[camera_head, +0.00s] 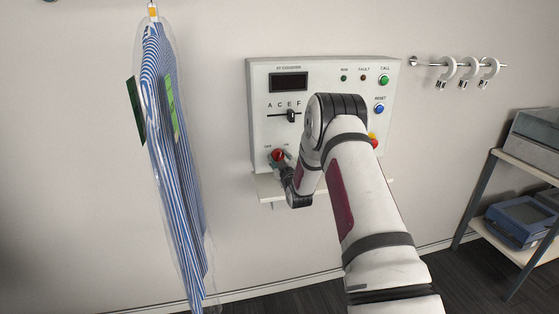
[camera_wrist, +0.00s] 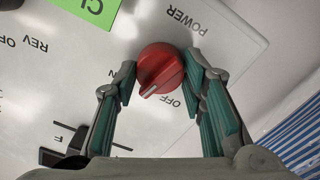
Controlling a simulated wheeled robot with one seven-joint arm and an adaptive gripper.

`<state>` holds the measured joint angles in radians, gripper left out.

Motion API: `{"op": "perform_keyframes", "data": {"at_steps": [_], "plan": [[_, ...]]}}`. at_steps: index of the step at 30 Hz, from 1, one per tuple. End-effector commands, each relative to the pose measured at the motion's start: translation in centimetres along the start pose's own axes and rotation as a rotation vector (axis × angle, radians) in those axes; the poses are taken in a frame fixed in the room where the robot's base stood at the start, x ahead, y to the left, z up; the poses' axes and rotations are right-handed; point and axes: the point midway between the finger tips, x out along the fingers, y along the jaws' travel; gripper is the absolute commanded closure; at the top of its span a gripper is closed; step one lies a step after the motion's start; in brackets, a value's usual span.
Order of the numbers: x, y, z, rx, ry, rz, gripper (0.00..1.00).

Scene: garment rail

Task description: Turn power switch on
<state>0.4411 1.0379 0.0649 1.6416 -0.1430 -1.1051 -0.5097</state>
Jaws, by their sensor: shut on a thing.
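The power switch is a red round knob (camera_head: 278,154) at the lower left of the white control panel (camera_head: 258,110). In the wrist view the red knob (camera_wrist: 160,65) sits between my fingertips, with POWER printed above right of it and OFF below right. A white mark on the knob points to the picture's lower left. My gripper (camera_wrist: 160,72) is shut on the knob, one green-padded finger on each side. In the head view my gripper (camera_head: 283,168) is at the knob and partly hidden by my arm.
The panel also has a slider (camera_head: 291,116), a display (camera_head: 289,82), a green button (camera_head: 384,79) and a blue button (camera_head: 380,109). A bagged striped garment (camera_head: 177,160) hangs to the left. A rail with rings (camera_head: 465,66) and a shelf rack (camera_head: 480,200) are at right.

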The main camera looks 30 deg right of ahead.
Motion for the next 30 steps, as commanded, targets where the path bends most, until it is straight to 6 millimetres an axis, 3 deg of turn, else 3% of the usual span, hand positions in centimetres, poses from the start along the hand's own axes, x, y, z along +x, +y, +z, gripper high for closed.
{"op": "perform_keyframes", "data": {"at_steps": [15,30], "plan": [[-0.01,-0.08,0.02,0.408,-0.001,-0.002,0.90],[-0.01,-0.07,0.01,0.534,-0.001,-0.001,0.90]]}}
